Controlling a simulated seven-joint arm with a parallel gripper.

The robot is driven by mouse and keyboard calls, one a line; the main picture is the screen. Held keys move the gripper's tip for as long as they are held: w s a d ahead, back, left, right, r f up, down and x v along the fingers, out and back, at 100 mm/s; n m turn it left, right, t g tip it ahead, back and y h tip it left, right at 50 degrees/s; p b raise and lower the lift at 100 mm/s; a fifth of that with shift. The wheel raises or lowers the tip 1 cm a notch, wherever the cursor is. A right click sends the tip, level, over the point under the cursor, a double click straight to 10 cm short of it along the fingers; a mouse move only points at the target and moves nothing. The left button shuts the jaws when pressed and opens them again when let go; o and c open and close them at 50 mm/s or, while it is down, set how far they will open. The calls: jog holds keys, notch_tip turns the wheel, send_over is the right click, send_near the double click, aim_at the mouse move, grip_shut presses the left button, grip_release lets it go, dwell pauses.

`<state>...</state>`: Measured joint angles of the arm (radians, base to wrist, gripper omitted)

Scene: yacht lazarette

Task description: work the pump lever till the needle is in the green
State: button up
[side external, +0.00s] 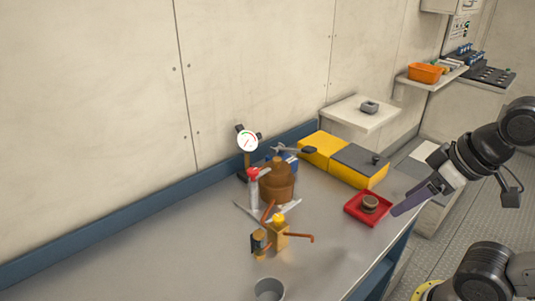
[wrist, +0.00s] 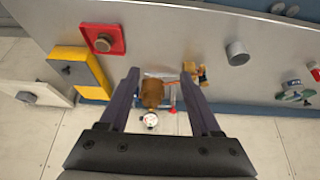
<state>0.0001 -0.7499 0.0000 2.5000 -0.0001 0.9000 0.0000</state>
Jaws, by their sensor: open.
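A round white gauge (side external: 247,140) stands on a post at the back of the bench; it also shows in the wrist view (wrist: 150,120). Its dial has red and green marks, but the needle's reading is too small to tell. Beside it is a blue body (side external: 289,160) with a grey lever whose dark grip (side external: 308,150) points right; this looks like the pump lever. A brown rounded pot (side external: 277,183) partly hides the blue body. My gripper (side external: 398,212) is open and empty, off to the right of the pump, above the bench's right edge. Its two fingers (wrist: 162,75) spread apart in the wrist view.
A red-topped stand (side external: 253,175) and brass fitting with copper handles (side external: 279,238) stand near the pot. A yellow case (side external: 320,147), red tray (side external: 353,208) with a brown round piece, and grey cup (side external: 269,289) are around. The bench's front left is clear.

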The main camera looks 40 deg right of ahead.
jog(key=shift+s+f, duration=0.1)
jog(key=c, duration=0.4)
jog(key=shift+n, duration=0.5)
jog(key=r, duration=0.1)
jog(key=w+r, duration=0.1)
jog(key=r, duration=0.1)
jog(key=w+r, duration=0.1)
jog(key=r, duration=0.1)
jog(key=shift+w+r, duration=0.1)
jog(key=shift+r, duration=0.1)
grip_shut()
jog(key=w+d+r+g, duration=0.1)
jog(key=w+r, duration=0.4)
jog(key=w, duration=0.2)
jog(key=w+d+r, duration=0.2)
jog(key=w+r, duration=0.3)
jog(key=w, duration=0.2)
jog(key=w+d+f, duration=0.2)
jog(key=w, duration=0.3)
jog(key=w+d+f+g, duration=0.1)
jog(key=w+d+f, duration=0.2)
jog(key=w, duration=0.2)
jog(key=w+d+f+m+g, duration=0.1)
jog(key=w+d+f, duration=0.1)
jog(key=w, duration=0.3)
jog(key=shift+w+d+f, duration=0.15)
jog(key=shift+d+f, duration=0.15)
jog(key=shift+d, duration=0.4)
